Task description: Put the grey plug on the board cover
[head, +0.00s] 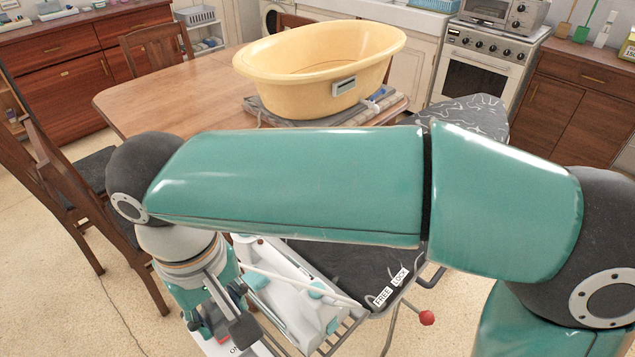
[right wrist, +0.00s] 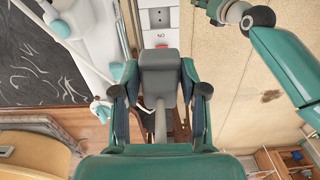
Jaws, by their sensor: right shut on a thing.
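My right gripper (head: 228,325) hangs at the lower left of the head view. Its fingers (right wrist: 160,103) are shut on the grey plug (right wrist: 160,66) in the right wrist view. A light cord runs beside the plug. The plug's far end overlaps a white socket strip (right wrist: 160,40) marked ON; I cannot tell whether they touch. The board cover (head: 470,112), dark with white squiggles, shows beyond my right arm, which hides much of it. It also shows at left in the right wrist view (right wrist: 40,80).
A white and teal iron (head: 290,290) rests on the wire rack near the gripper. A dark panel (head: 335,268) has FREE and LOCK labels. A yellow tub (head: 320,70) stands on the wooden table (head: 150,95). A chair (head: 75,190) stands at left.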

